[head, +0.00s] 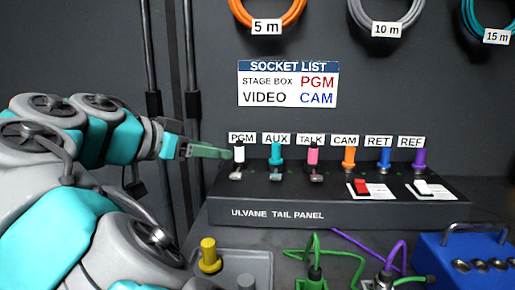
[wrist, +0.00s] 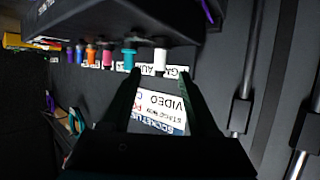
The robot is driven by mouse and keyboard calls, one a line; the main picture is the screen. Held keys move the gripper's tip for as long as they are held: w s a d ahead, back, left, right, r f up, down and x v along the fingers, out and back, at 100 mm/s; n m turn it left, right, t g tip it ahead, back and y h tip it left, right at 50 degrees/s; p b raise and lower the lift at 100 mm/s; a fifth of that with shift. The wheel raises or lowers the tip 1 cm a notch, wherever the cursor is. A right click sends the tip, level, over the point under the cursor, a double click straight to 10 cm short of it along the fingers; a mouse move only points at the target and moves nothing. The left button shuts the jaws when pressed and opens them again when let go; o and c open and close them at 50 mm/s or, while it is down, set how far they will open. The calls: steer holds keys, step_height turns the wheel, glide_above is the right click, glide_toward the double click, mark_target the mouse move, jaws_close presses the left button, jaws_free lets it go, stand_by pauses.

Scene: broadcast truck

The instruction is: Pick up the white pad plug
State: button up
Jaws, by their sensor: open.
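The white pad plug (head: 238,153) stands upright at the PGM label on the dark tail panel (head: 330,212), at the left end of a row of coloured plugs. My gripper (head: 226,153) reaches in from the left, its green fingers close beside the white plug. In the wrist view the white plug (wrist: 160,61) appears beyond and between the two dark fingertips of my gripper (wrist: 161,76). The fingers are apart with nothing held. I cannot tell whether a finger touches the plug.
A teal plug (head: 276,154) stands just right of the white one, then pink, orange, blue and purple plugs. A grey tray (head: 262,262) with a yellow plug (head: 209,255), cables and a blue box (head: 470,262) lie in front. The wall stands close behind.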

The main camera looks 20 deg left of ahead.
mark_target(236, 153)
steer(key=shift+w+d, duration=0.25)
steer(key=shift+w, duration=0.5)
steer(key=shift+p+x, duration=0.5)
steer(key=shift+x, duration=3.2)
steer(key=shift+s+f, duration=0.1)
steer(key=shift+f, duration=0.05)
jaws_close()
